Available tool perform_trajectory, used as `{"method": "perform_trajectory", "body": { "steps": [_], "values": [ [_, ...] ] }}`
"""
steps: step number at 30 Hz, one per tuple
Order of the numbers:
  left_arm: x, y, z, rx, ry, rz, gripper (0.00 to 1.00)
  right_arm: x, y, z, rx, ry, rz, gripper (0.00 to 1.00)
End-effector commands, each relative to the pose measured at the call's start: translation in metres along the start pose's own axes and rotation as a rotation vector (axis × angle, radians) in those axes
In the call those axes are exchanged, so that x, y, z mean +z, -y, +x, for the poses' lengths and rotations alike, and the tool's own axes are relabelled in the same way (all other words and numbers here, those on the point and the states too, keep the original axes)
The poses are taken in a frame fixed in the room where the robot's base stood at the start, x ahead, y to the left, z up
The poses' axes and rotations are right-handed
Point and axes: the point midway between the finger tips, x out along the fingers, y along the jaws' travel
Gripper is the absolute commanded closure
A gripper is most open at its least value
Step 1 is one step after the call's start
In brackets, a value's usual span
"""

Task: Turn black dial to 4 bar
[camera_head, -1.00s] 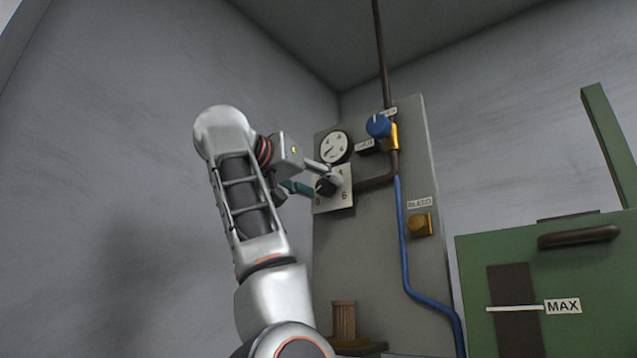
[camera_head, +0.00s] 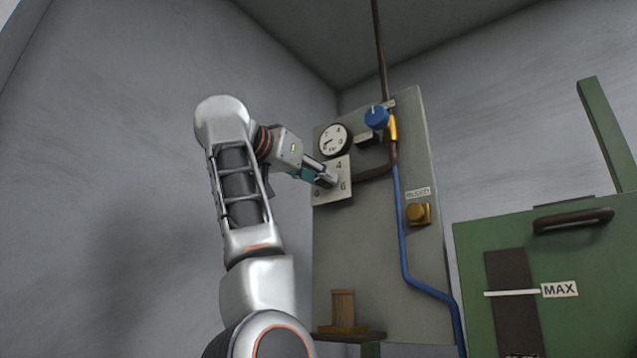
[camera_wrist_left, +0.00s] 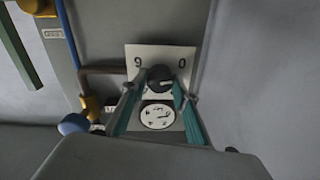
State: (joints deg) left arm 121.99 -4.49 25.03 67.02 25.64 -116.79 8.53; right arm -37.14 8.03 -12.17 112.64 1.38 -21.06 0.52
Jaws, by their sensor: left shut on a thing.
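The black dial (camera_wrist_left: 159,76) sits on a white number plate (camera_wrist_left: 172,60), upside down in the left wrist view. My left gripper (camera_wrist_left: 157,86) has its two teal-sided fingers on either side of the dial and is shut on it. In the head view, my left gripper (camera_head: 327,180) reaches the white plate (camera_head: 343,165) from the left and hides most of the dial. The dial's pointer direction cannot be made out. My right gripper is not in view.
A round white gauge (camera_head: 333,141) is just above the plate. A blue knob (camera_head: 376,118), a brown pipe (camera_head: 376,172) and a yellow bleed knob (camera_head: 417,214) are to the right on the grey panel (camera_head: 370,270). A green machine (camera_head: 470,260) stands at the lower right.

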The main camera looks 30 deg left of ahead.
Motion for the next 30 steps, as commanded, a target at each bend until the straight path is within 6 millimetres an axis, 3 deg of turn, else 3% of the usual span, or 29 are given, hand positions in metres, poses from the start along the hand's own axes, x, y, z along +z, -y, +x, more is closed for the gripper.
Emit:
{"method": "perform_trajectory", "body": {
  "steps": [12,30],
  "values": [
    [0.001,0.001,0.0,0.001,-0.012,0.397,0.93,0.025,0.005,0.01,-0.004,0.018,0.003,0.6],
    [0.0,0.001,-0.001,0.002,-0.028,0.968,0.93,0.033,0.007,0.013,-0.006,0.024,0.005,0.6]
  ]
}}
